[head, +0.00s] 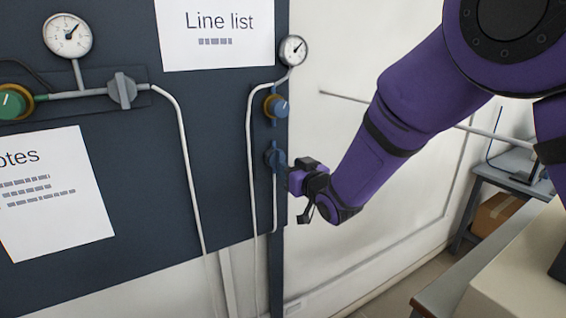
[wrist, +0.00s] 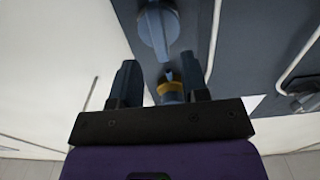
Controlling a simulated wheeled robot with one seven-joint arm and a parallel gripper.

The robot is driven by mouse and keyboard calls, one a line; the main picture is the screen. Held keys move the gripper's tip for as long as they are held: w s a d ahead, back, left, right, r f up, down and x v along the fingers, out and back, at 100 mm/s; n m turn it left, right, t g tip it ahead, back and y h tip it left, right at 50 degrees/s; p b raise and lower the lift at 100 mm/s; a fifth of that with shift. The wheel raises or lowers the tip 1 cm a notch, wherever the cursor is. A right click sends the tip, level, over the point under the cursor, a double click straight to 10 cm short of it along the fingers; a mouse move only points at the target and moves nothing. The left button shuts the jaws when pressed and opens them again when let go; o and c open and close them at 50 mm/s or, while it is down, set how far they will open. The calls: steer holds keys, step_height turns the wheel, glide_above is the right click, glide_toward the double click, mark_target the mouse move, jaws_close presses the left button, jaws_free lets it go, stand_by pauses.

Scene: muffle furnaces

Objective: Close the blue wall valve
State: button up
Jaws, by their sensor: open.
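Two valves with blue knobs sit one above the other near the right edge of the dark wall panel. The lower is blue all over (head: 272,157); its handle runs roughly along the pipe in the wrist view (wrist: 158,28). The upper has a brass collar and a blue knob (head: 279,106); it shows between my fingers in the wrist view (wrist: 169,84). My gripper (head: 290,174) is open beside the lower valve, to its right and slightly below. In the wrist view the fingers (wrist: 159,76) hold nothing; whether they touch a valve I cannot tell.
A gauge (head: 293,50) stands above the two valves, and a white pipe (head: 250,165) runs down to their left. Further left are a grey valve (head: 122,90), a green knob (head: 12,103) and another gauge (head: 67,35). A bench (head: 445,290) stands at lower right.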

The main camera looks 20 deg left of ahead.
steer(key=x, duration=0.4)
steer(key=shift+w+a, duration=0.15)
jaws_close()
